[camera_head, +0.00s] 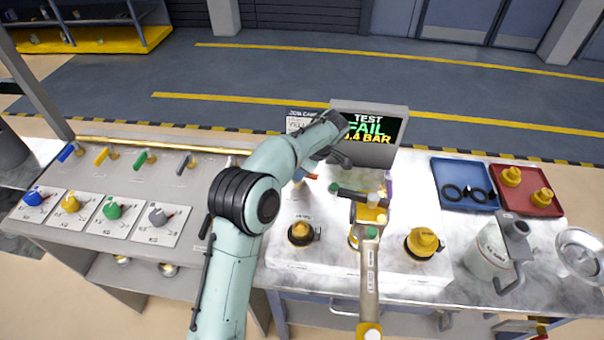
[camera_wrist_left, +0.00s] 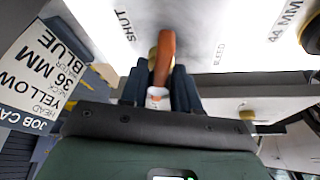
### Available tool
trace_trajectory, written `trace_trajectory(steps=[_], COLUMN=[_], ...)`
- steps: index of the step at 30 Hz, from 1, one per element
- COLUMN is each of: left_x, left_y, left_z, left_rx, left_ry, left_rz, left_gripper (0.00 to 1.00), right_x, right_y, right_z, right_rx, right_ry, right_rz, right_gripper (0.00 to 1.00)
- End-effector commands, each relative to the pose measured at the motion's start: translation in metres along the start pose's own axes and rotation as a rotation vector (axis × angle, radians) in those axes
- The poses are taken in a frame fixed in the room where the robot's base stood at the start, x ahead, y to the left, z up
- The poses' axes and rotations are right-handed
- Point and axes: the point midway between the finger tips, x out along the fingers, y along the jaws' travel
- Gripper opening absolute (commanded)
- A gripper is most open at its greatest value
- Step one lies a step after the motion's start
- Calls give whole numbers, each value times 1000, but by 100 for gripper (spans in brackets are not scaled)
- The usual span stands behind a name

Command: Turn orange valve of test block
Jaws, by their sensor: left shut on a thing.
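The orange valve handle (camera_wrist_left: 165,50) sits between the two dark blue fingers of my left gripper (camera_wrist_left: 160,88) in the left wrist view. The gripper is shut on it. A "SHUT" label is printed on the white surface to the left of the handle and a "BLEED" label to its right. In the head view my left arm reaches over the white test block (camera_head: 283,262), and only a small orange piece of the handle (camera_head: 311,177) shows below the wrist. A screen (camera_head: 368,128) behind the block reads "TEST FAIL" and a bar value. My right gripper is not in view.
Yellow caps (camera_head: 301,233) (camera_head: 423,242) stand on the block, beside an upright pale tool-like object (camera_head: 369,275). A blue tray (camera_head: 452,200), a red tray (camera_head: 548,209) and a metal jug (camera_head: 490,252) are at the right. Coloured valves stand on the grey left bench (camera_head: 190,208).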

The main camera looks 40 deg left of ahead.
Motion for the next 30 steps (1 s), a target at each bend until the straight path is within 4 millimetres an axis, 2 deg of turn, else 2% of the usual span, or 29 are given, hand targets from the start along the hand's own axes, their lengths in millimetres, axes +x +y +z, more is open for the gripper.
trace_trajectory(steps=[1,3,15,30], left_x=[3,3,3,2], left_y=[-2,-3,-8,-12], left_z=[0,0,-3,-8], left_rx=[40,102,451,863], left_ry=[2,2,3,3], left_rz=[20,46,190,361], left_gripper=[0,0,0,0], right_x=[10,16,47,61], right_y=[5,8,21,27], right_z=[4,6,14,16], right_rx=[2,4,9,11], right_ry=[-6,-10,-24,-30], right_rz=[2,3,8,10], right_gripper=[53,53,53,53])
